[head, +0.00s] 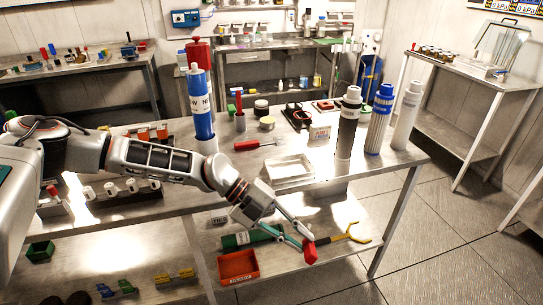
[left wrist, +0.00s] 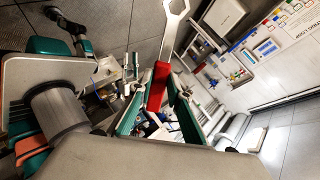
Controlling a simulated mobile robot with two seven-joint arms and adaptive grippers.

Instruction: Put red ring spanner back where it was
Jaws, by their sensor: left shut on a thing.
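My left gripper (head: 300,238) is shut on the red ring spanner (head: 310,252), in front of the workbench's front edge. In the head view only a short red part of the spanner shows at the fingertips; the rest is hidden or too small to tell. In the left wrist view the red handle (left wrist: 157,88) sits between the green-sided fingers of the same gripper (left wrist: 156,105). The spanner's grey metal shank and ring end (left wrist: 176,12) stick out beyond the fingers. My right gripper is not in view.
The workbench (head: 235,165) carries a white tray (head: 290,183), a red-handled tool (head: 250,145) and tall cylinders, including a blue one (head: 380,120). The lower shelf holds a red bin (head: 238,278), a green cylinder (head: 240,240) and a yellow-handled tool (head: 352,236).

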